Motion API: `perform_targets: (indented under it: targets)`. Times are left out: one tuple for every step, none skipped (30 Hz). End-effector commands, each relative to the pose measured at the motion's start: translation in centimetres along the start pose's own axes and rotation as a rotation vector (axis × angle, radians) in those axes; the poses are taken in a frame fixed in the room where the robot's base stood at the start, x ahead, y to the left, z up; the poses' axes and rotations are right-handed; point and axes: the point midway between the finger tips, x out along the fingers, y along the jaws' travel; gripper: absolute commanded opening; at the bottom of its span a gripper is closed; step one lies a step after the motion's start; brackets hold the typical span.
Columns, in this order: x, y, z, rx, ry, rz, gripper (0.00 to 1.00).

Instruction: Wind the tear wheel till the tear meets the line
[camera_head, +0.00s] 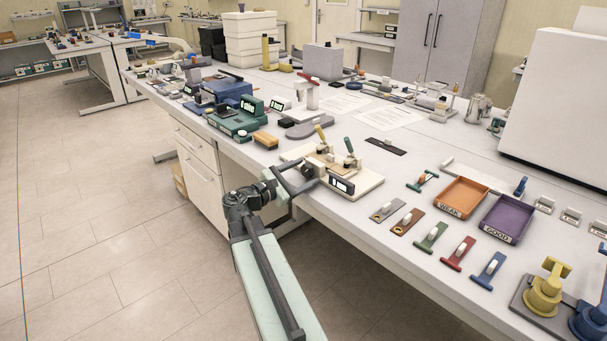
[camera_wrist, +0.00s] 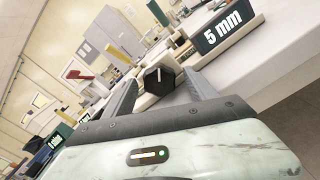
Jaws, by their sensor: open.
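A black faceted knob with a white mark (camera_wrist: 159,79), which looks like the tear wheel, is on the device beside the display. My gripper (camera_head: 300,174) is open at the device's front left. In the wrist view the knob appears between its two fingers; contact is not clear. I cannot make out the tear or the line.
To the right are an orange tray (camera_head: 464,197) marked "WEAK", a purple tray (camera_head: 506,219) marked "GOOD" and several coloured strips with white handles along the front edge. A green machine (camera_head: 235,121) and an orange block (camera_head: 265,140) stand to the left.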

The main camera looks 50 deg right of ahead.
Motion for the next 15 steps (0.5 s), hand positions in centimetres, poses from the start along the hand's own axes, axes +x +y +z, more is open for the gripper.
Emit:
perform_targets:
  targets:
    - [-0.1, 0.0, 0.0, 0.0, 0.0, 0.0, 0.66]
    - [-0.2, 0.0, 0.0, 0.0, 0.0, 0.001, 0.66]
    - [-0.5, 0.0, 0.0, 0.0, 0.0, 0.001, 0.66]
    - [-0.9, 0.0, 0.0, 0.0, 0.0, 0.001, 0.66]
    - [-1.4, 0.0, 0.0, 0.0, 0.0, 0.002, 0.66]
    - [-2.2, 0.0, 0.0, 0.0, 0.001, 0.004, 0.66]
    - [-2.8, 0.0, 0.0, 0.0, 0.001, 0.003, 0.66]
    - [-3.5, 0.0, 0.0, 0.0, 0.001, 0.003, 0.66]
    - [-4.3, 0.0, 0.0, 0.0, 0.002, 0.004, 0.66]
    - [-4.9, -0.1, 0.0, 0.0, 0.001, 0.002, 0.66]
    - [-5.5, 0.0, 0.0, 0.0, 0.002, 0.003, 0.66]
    - [-6.1, 0.0, 0.0, 0.0, 0.001, 0.003, 0.66]
    - [-6.5, 0.0, 0.0, 0.0, 0.001, 0.002, 0.66]
    - [-6.9, 0.0, 0.0, 0.0, 0.001, 0.002, 0.66]
    - [-7.3, 0.0, 0.0, 0.0, 0.001, 0.002, 0.66]
